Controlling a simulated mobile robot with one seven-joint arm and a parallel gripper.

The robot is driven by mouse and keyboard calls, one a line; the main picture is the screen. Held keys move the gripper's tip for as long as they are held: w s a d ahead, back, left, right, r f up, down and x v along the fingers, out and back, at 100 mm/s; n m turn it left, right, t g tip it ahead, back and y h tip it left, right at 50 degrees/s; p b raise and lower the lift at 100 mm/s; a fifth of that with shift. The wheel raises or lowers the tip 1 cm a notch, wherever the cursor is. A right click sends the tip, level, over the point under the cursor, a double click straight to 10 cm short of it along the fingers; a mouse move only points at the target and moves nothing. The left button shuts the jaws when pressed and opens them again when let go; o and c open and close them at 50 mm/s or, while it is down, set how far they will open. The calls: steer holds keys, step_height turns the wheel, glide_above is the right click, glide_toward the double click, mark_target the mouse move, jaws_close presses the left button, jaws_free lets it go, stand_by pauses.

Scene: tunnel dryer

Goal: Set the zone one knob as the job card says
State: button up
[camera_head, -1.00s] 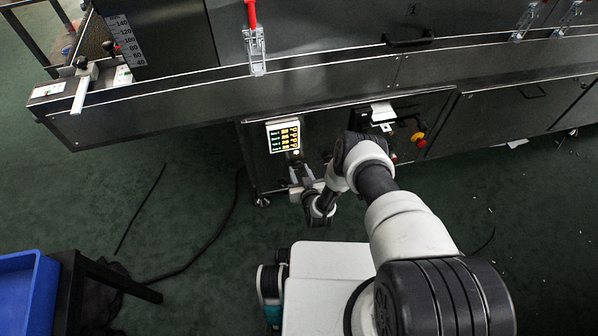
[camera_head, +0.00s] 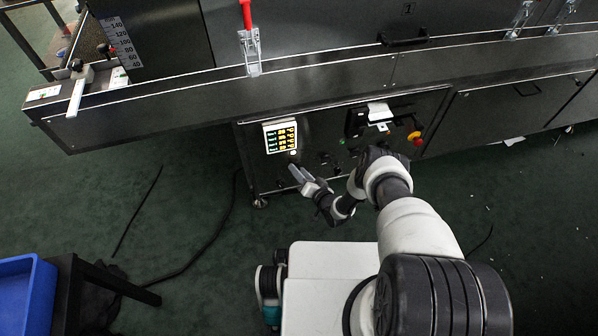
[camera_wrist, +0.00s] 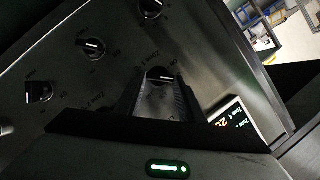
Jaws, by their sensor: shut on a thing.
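My gripper (camera_head: 294,172) is at the control panel, tilted up and to the left, just below the lit zone display (camera_head: 280,137). In the wrist view, my gripper (camera_wrist: 160,92) has its two fingers on either side of a black knob (camera_wrist: 161,75) with a white pointer line, and is shut on it. The labels around this knob are too blurred to confirm its zone. The lit display (camera_wrist: 228,118) shows partly at right. A white paper (camera_head: 379,111) is on the panel's upper right; its writing is unreadable.
Other similar knobs (camera_wrist: 92,47) sit nearby, one at far left (camera_wrist: 40,92) and one at the top (camera_wrist: 150,8). A red emergency stop (camera_head: 417,142) is at the panel's right. The conveyor ledge (camera_head: 180,102) overhangs the panel. A blue bin (camera_head: 25,300) stands at lower left.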

steer(key=shift+w, duration=0.15)
stand_by(0.4)
steer(key=o, duration=1)
steer(key=shift+o, duration=0.2)
